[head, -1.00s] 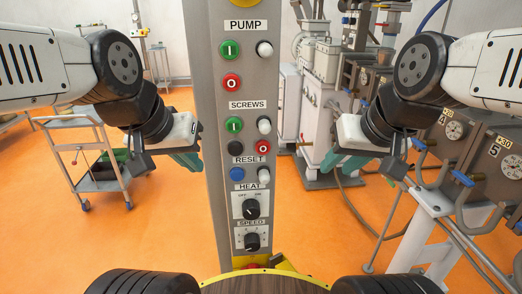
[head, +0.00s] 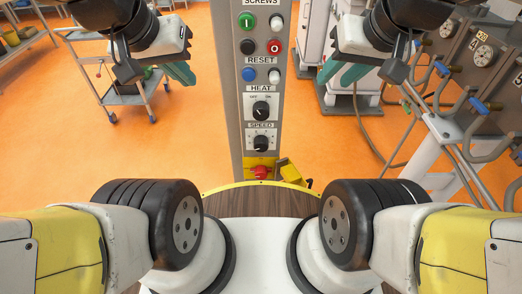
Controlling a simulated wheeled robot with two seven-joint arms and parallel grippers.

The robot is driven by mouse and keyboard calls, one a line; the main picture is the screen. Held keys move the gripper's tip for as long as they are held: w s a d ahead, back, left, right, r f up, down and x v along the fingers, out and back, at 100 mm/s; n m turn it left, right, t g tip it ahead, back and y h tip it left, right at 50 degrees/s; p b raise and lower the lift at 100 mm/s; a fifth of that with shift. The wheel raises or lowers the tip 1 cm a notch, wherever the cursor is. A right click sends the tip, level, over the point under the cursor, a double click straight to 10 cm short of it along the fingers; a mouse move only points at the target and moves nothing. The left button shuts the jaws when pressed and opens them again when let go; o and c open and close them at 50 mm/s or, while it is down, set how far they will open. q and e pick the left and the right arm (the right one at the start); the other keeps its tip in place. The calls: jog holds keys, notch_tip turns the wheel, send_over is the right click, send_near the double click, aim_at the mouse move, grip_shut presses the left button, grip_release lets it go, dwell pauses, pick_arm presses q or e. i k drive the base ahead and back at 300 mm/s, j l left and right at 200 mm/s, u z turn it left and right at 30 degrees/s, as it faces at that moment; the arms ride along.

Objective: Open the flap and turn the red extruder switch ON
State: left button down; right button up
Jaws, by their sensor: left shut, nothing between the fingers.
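The red switch (head: 261,173) is low on the front of the grey control column, below the SPEED dial, in a yellow housing. A yellow flap (head: 289,173) juts out to the right of the red switch and looks swung open. My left gripper (head: 180,74) is left of the column, above and apart from the switch, with its teal fingers shut and empty. My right gripper (head: 342,74) is right of the column, also above and apart from the switch. Its teal fingers are seen at an angle, so their opening is unclear.
The grey column (head: 238,120) carries buttons and dials. A grey cart (head: 115,95) stands at the left. Machinery with blue-handled valves (head: 478,104) and hoses stands at the right. Orange floor is open left of the column. A yellow-edged wooden surface (head: 262,198) is at the column's foot.

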aim_at(260, 171)
jog(key=k, duration=1.6)
jog(key=i, duration=0.25)
